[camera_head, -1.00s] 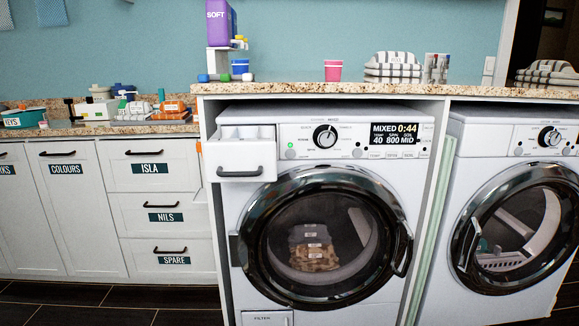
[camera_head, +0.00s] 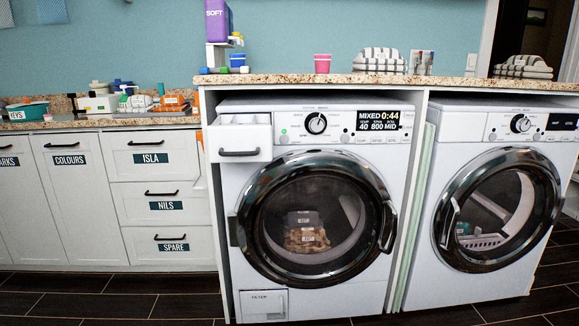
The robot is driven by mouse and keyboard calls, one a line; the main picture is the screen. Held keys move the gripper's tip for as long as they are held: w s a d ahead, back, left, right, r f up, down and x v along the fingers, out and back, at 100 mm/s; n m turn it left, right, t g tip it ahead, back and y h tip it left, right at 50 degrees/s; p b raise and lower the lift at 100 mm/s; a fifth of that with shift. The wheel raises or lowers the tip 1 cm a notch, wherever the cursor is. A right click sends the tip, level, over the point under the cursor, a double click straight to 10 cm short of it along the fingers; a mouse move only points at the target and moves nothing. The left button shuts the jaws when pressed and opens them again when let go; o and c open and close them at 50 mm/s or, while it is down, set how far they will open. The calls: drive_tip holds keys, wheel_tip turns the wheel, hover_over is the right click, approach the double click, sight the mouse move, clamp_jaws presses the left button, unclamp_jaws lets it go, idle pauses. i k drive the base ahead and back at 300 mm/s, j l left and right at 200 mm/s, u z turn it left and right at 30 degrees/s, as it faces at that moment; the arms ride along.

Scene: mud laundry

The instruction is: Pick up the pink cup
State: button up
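The pink cup (camera_head: 322,63) stands upright on the granite worktop (camera_head: 290,81) above the left washing machine. It is between a blue cup (camera_head: 237,61) on its left and a stack of striped folded towels (camera_head: 379,60) on its right, apart from both. My gripper is not in view, and nothing touches the pink cup.
A purple SOFT bottle (camera_head: 217,20) stands on a white stand near the worktop's left end. The left washer's detergent drawer (camera_head: 240,152) sticks out. A right washer (camera_head: 497,180) stands alongside. A lower counter at left holds a teal KEYS bowl (camera_head: 28,111). Dark floor (camera_head: 120,296) shows in front.

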sight(322, 62)
drive_tip(key=k+j, duration=0.2)
drive_tip(key=i+l, duration=0.2)
drive_tip(key=i+l+u, duration=0.1)
drive_tip(key=i, duration=0.55)
drive_tip(key=i+l, duration=0.15)
drive_tip(key=l+u, duration=0.05)
drive_tip(key=l, duration=0.05)
